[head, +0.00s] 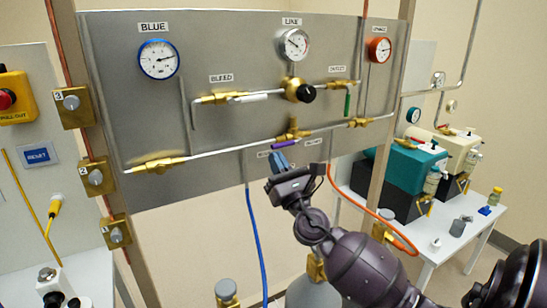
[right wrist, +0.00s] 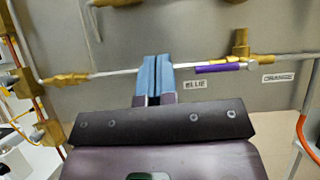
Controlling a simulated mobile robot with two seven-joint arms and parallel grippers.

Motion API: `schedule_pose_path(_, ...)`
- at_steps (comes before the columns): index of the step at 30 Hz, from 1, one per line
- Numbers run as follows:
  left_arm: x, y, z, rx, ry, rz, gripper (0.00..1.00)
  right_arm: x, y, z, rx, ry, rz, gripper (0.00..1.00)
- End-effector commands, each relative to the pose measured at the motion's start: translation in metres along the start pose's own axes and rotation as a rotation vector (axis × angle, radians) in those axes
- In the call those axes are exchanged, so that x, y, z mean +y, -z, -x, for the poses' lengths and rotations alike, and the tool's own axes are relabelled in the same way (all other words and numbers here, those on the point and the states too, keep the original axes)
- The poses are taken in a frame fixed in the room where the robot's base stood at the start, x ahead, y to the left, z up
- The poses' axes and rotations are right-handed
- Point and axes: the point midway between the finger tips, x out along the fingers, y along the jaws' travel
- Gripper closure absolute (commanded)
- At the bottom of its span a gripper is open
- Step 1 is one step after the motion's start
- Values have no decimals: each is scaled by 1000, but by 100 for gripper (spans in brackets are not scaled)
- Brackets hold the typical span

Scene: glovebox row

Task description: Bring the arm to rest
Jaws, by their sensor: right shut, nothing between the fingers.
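My right arm (head: 360,265) comes in from the lower right and reaches up toward the lower edge of the grey gauge panel (head: 230,60). My right gripper (head: 278,162) has blue fingers, which are shut together with nothing between them. In the right wrist view the shut fingers (right wrist: 155,78) point at the lower pipe (right wrist: 110,73), left of a purple valve handle (right wrist: 218,68). I cannot tell whether the fingertips touch the pipe or panel. My left gripper is not in view.
The panel carries a blue gauge (head: 158,59), a line gauge (head: 292,44) and an orange gauge (head: 379,49). A blue hose (head: 256,240) and an orange hose (head: 365,212) hang below it. A white table (head: 440,245) with teal equipment (head: 408,172) stands at right.

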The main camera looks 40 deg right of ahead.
Motion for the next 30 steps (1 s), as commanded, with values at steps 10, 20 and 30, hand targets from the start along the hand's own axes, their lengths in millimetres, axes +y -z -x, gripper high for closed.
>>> schedule_pose_path(10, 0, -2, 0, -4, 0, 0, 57, 0, 0, 0, 0, 0, 0, 100)
schedule_pose_path(20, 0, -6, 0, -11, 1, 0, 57, -1, 6, 0, 31, 8, -296, 100)
schedule_pose_path(30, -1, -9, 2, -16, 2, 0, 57, 20, 83, 46, 307, 226, -1372, 100)
